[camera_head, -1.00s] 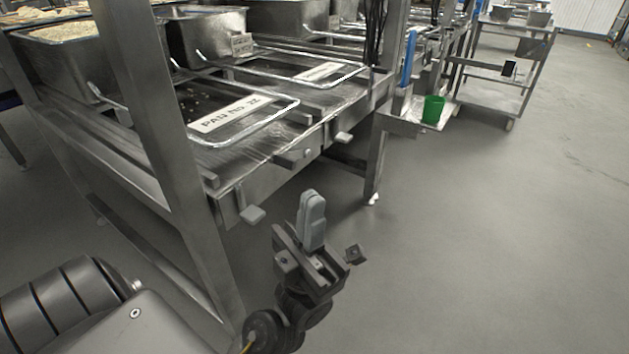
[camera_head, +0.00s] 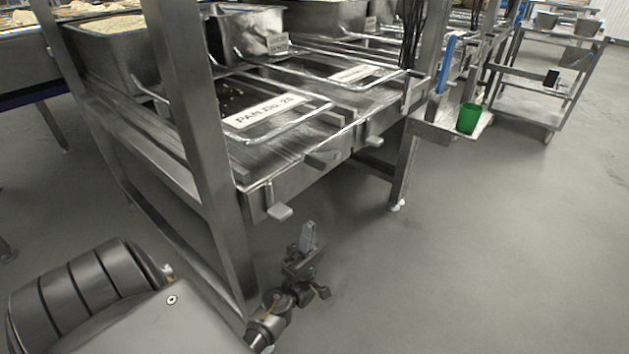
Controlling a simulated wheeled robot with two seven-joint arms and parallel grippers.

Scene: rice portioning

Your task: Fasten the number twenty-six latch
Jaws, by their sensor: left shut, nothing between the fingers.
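A label that seems to read "PAN No. 26" (camera_head: 264,111) lies on the near wire-framed slide of the metal rack. Along the rack's front edge are small grey latch handles: a near lower one (camera_head: 280,212), a middle one (camera_head: 322,158) and a farther one (camera_head: 374,142). I cannot tell for certain which belongs to number twenty-six, or whether it is fastened. My left gripper (camera_head: 307,237) is shut and empty, fingers pointing up, in front of the rack, just right of and below the near handle and apart from it. My right gripper is not in view.
A thick rack post (camera_head: 195,120) stands close on the left. Metal pans (camera_head: 118,60) sit on top, one holding rice. A green cup (camera_head: 468,118) stands on a side shelf, with a cart (camera_head: 535,95) beyond. The floor at right is clear.

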